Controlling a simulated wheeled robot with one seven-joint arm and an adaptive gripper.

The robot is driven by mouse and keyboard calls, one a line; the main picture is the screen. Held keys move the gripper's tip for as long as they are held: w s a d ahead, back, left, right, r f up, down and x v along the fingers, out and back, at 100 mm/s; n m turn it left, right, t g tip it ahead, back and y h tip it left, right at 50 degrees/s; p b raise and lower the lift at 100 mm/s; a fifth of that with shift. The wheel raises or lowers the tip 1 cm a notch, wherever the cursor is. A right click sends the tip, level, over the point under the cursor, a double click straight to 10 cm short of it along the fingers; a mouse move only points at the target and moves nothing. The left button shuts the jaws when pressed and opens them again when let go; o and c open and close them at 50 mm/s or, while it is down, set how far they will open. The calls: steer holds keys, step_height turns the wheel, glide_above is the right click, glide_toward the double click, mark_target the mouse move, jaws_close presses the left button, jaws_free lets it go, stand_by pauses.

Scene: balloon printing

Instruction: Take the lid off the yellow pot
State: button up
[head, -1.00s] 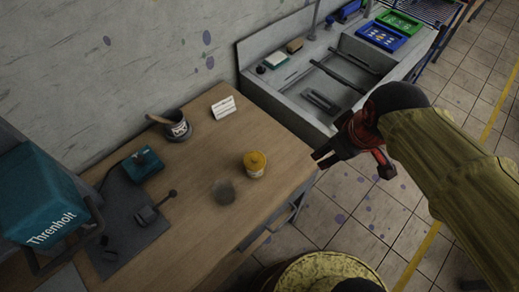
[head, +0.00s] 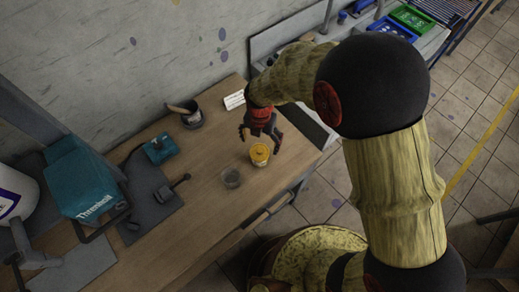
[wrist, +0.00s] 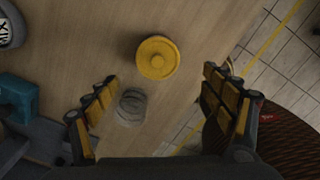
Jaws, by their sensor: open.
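The yellow pot (head: 259,159) stands upright on the wooden workbench, near its right end, with its round yellow lid on. My gripper (head: 260,135) is above the bench, just behind and over the pot in the head view. In the wrist view my gripper (wrist: 160,110) has its two fingers spread wide with nothing between them but a small clear glass lower down. The lid lies beyond the fingertips and is not touched.
The clear glass (head: 231,178) stands close to the pot on the workbench (head: 215,195). A sink lies behind my arm.

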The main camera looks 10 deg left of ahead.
mark_target(259, 152)
steer(key=f, duration=0.7)
steer(key=shift+s+a, duration=0.1)
steer(key=shift+a, duration=0.15)
steer(key=shift+r, duration=0.1)
steer(key=shift+c, duration=0.5)
steer(key=c, duration=0.8)
